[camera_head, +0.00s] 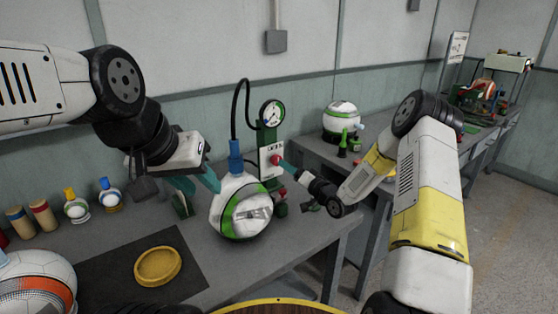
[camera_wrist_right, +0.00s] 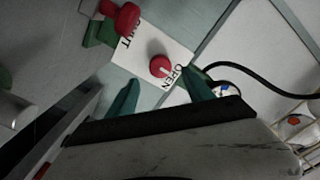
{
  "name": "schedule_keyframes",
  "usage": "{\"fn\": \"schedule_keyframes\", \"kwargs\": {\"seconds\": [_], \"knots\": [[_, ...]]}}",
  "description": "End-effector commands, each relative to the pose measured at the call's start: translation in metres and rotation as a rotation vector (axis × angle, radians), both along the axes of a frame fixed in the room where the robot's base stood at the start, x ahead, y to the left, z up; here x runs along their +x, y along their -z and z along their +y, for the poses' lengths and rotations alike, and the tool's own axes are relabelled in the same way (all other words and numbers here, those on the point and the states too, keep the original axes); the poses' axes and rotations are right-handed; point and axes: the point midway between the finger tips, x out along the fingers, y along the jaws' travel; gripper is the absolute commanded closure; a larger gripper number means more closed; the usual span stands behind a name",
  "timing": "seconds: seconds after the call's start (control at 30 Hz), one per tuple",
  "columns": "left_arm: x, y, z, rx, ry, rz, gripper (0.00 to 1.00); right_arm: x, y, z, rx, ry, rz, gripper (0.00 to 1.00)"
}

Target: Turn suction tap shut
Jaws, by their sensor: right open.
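The red suction tap (camera_wrist_right: 160,67) sits on a white plate (camera_wrist_right: 172,44) in the right wrist view, near the word OPEN; part of another word ending in UT shows toward the upper left. In the head view the plate (camera_head: 265,155) is on the green gauge stand. My right gripper (camera_wrist_right: 163,80) is open, its green fingers on either side of the tap; whether they touch it I cannot tell. My left gripper (camera_head: 198,186) is open, its teal fingers apart at the upper left of the white and green ball (camera_head: 240,207). A blue fitting (camera_head: 235,160) with a black hose tops the ball.
A second red knob (camera_wrist_right: 122,15) is close to the plate. A pressure gauge (camera_head: 272,113) stands above it. Another ball (camera_head: 341,117) stands on the back bench.

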Motion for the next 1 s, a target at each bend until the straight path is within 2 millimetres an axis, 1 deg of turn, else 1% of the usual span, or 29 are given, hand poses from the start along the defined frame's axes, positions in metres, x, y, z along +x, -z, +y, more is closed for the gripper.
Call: {"fn": "schedule_keyframes", "kwargs": {"seconds": [0.2, 0.4, 0.57, 0.8, 0.87, 1.0], "knots": [[0.0, 0.0, 0.0, 0.0, 0.0, 0.0, 0.64, 0.028, 0.0, 0.022, -0.002, -0.003, -0.001, 0.4], [0.0, 0.0, 0.0, 0.0, 0.0, 0.0, 0.64, 0.05, 0.0, 0.037, -0.003, -0.001, 0.001, 0.4], [0.0, 0.0, 0.0, 0.0, 0.0, 0.0, 0.64, 0.057, -0.001, 0.042, -0.002, 0.0, 0.0, 0.4], [0.0, 0.0, 0.0, 0.0, 0.0, 0.0, 0.64, 0.057, 0.0, 0.042, -0.003, 0.0, 0.001, 0.4], [0.0, 0.0, 0.0, 0.0, 0.0, 0.0, 0.64, 0.057, 0.0, 0.042, -0.003, 0.0, 0.001, 0.51], [0.0, 0.0, 0.0, 0.0, 0.0, 0.0, 0.64, 0.057, 0.0, 0.042, -0.003, 0.0, 0.001, 0.79]]}}
